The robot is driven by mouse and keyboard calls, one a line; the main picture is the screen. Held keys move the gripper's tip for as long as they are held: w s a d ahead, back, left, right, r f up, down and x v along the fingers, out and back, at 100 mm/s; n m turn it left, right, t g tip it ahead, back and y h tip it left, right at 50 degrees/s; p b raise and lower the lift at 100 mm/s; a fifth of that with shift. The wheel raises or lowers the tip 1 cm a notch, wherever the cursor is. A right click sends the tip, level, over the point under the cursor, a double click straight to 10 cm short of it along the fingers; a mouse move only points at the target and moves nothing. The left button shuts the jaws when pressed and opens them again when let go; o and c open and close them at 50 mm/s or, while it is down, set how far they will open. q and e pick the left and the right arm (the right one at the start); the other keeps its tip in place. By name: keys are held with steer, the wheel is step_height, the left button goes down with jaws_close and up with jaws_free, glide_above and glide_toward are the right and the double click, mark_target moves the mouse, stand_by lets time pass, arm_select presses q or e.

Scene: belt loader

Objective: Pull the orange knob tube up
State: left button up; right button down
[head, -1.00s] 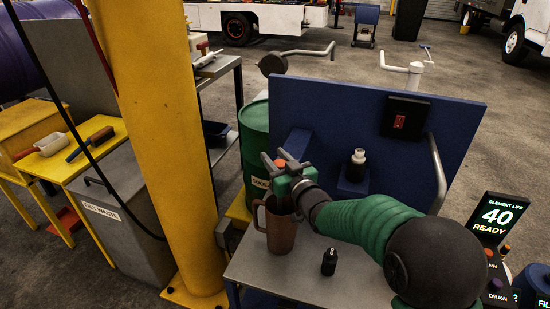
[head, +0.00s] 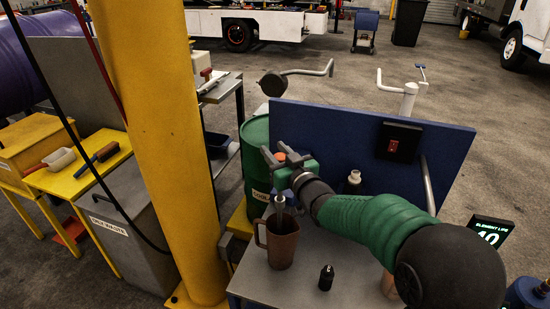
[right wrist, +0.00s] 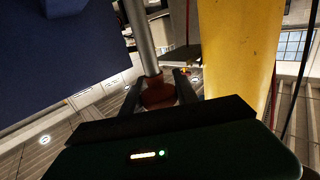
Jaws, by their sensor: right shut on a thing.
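My right gripper (head: 284,157) is shut on the orange knob (head: 281,158), above the brown mug (head: 282,245). Below the gripper, a length of the grey tube (head: 280,203) shows over the mug's mouth. Whether its lower end is still inside the rim is hard to tell. In the right wrist view the knob (right wrist: 158,91) looks reddish and sits between the fingers (right wrist: 160,95), with the grey tube (right wrist: 142,38) running straight from it. The mug stands upright on the grey bench top. My left gripper is not in view.
A blue panel (head: 335,140) with a red switch stands behind the bench. A small black bottle (head: 326,278) stands right of the mug, and a white-capped bottle (head: 353,178) is partly hidden by my arm. A yellow post (head: 155,130) rises at left, near a green drum (head: 256,150).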

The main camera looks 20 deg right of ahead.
step_height(320, 180, up, 12)
steer(key=p, duration=0.6)
steer(key=shift+f, duration=0.2)
steer(key=c, duration=1.1)
jaws_free()
steer(key=shift+r, duration=0.1)
steer(key=shift+o, duration=0.7)
steer(key=shift+f, duration=0.2)
